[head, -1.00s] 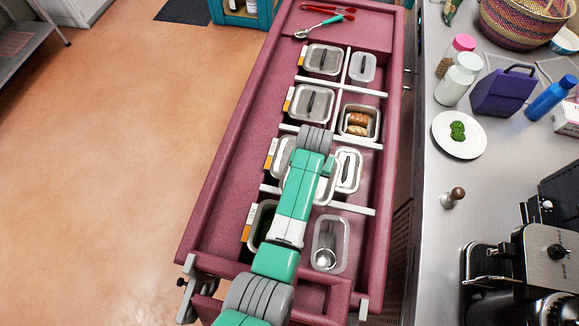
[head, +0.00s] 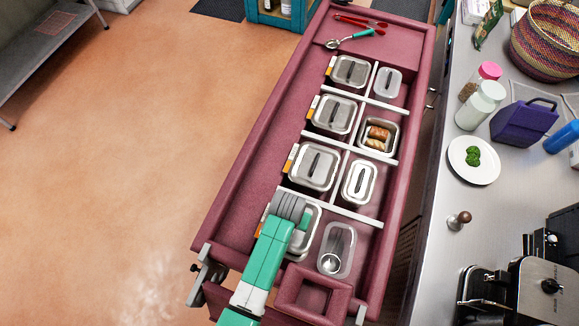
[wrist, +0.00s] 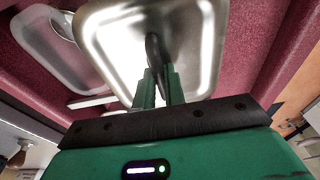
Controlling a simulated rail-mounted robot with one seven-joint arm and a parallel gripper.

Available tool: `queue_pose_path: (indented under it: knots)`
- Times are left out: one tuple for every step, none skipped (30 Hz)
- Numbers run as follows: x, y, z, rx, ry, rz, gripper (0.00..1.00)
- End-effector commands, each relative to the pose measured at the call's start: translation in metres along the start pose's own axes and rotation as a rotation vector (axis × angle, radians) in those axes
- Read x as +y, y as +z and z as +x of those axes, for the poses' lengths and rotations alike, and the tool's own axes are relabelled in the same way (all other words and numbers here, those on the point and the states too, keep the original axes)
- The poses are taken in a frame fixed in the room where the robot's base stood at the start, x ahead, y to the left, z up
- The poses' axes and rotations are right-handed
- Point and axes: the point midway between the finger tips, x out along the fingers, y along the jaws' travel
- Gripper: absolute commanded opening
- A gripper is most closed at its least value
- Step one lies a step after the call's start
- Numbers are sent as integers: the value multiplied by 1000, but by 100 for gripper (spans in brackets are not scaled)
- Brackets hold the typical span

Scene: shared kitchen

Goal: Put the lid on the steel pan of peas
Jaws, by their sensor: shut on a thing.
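My gripper (wrist: 158,82) is shut on the dark upright handle of a rectangular steel lid (wrist: 112,40). In the head view the lid (head: 313,218) shows partly past my arm, over the nearest left compartment of the cart. The lid looks roughly level. The steel pan in that compartment is hidden under the lid and my arm, and no peas show. I cannot tell whether the lid touches the pan's rim.
A clear container with a ladle (head: 336,250) stands right of the lid. Other lidded pans (head: 314,167) and an open pan of bread rolls (head: 378,136) fill the farther compartments. White dividers (head: 330,207) separate them. An empty maroon well (head: 308,293) lies at the near end.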

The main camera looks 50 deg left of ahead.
Motion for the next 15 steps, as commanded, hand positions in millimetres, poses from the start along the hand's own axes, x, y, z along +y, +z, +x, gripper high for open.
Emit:
queue_pose_path:
  knots:
    - [0,1,-1,2,0,0,0]
    - [0,1,0,3,0,0,0]
    - [0,2,-1,2,0,0,0]
    - [0,5,-1,1,0,0,0]
    - [0,11,-2,-1,0,0,0]
    - [0,13,7,-2,0,-1,0]
    - [0,13,14,-3,0,-1,0]
    - [0,14,19,-3,0,-1,0]
    - [1,14,25,-1,0,0,0]
    - [1,15,29,-1,0,0,0]
    - [1,14,32,1,0,0,0]
    - [1,15,34,1,0,0,0]
    - [1,15,34,1,0,0,0]
    - [1,15,34,1,0,0,0]
    - [1,15,34,1,0,0,0]
